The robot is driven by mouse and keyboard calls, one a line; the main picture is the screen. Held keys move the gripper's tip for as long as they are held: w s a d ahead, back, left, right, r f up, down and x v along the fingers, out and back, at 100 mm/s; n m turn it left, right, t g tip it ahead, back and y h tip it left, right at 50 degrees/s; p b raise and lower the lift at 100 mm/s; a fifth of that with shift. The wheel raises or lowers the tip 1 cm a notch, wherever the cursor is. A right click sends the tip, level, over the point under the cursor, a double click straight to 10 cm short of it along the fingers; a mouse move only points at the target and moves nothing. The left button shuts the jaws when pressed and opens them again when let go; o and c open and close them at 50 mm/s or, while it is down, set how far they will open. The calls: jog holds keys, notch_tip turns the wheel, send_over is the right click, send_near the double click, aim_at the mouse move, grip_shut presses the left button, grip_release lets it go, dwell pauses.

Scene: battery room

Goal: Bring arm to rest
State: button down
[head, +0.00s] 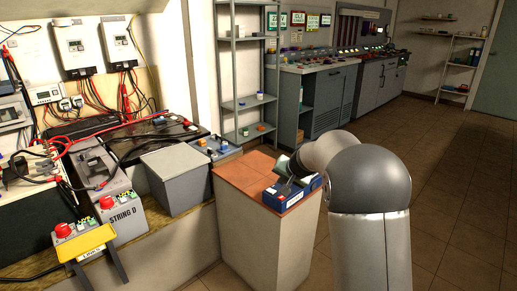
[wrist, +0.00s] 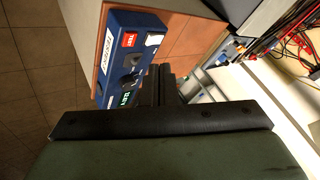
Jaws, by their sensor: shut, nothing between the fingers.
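My gripper (wrist: 163,72) shows in the wrist view with its dark fingers together and nothing between them. It is beside a blue test device (wrist: 112,72) with a red label, a knob and a small green display. In the head view the blue device (head: 307,187) lies on the reddish-brown top of a pale pedestal (head: 240,173). There my gripper is at the device, partly hidden by my own arm. I cannot tell whether the fingers touch the device.
Left of the pedestal, a bench holds a grey box (head: 175,172), the STRING D unit (head: 122,215), a yellow-handled unit (head: 85,243) and loose cables. A metal shelf (head: 245,103) and control consoles (head: 330,90) stand behind. The tiled floor (head: 450,190) at right is clear.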

jog(key=s+a+r+n+g+p, duration=0.15)
jog(key=s+r+p, duration=0.35)
jog(key=s, duration=0.7)
jog(key=s+a+r+n+g+p, duration=0.1)
jog(key=s+r+n+g+p, duration=0.15)
jog(key=s+r, duration=0.7)
jog(key=s+d+f+g+h+p, duration=0.1)
jog(key=s+p, duration=0.2)
jog(key=s, duration=0.9)
jog(key=s+d+f+n+g+h+p, duration=0.1)
jog(key=s+g+p, duration=0.1)
jog(key=s, duration=0.9)
jog(key=shift+s+d+h+p, duration=0.2)
jog(key=shift+s+h+p, duration=0.15)
jog(key=shift+p, duration=0.3)
